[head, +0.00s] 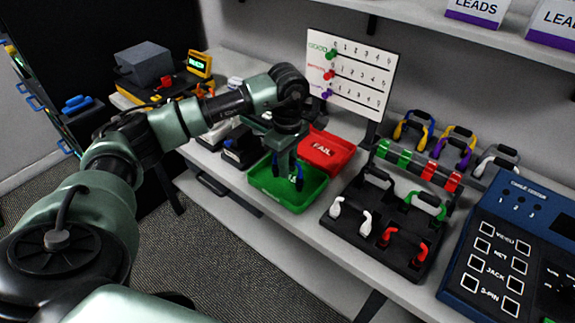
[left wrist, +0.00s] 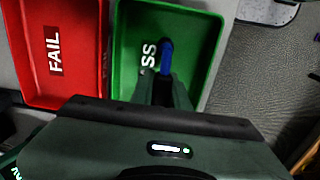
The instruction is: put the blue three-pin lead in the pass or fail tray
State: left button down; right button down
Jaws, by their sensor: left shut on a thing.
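My left gripper (head: 288,172) points down over the green pass tray (head: 262,190), shut on the blue lead (head: 299,183). The lead also shows in the left wrist view (left wrist: 166,56), between the fingertips and in front of the tray's white lettering, partly hidden by the fingers. I cannot tell whether it touches the tray floor. The red fail tray (head: 341,152) stands behind and to the right of the green one in the head view, and shows empty. My right gripper is not in view.
A black rack (head: 350,232) with white, red and green leads stands right of the trays. A blue cable tester (head: 475,255) is at the far right. A whiteboard (head: 352,75) and several hung leads (head: 458,145) are behind. A small dark box (head: 240,150) stands left of the trays.

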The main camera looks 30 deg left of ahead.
pick_arm(q)
jog(key=c, duration=1.3)
grip_release()
jog(key=o, duration=0.6)
jog(key=shift+r, duration=0.15)
jog(key=shift+r+p, duration=2.45)
jog(key=shift+r, duration=1.45)
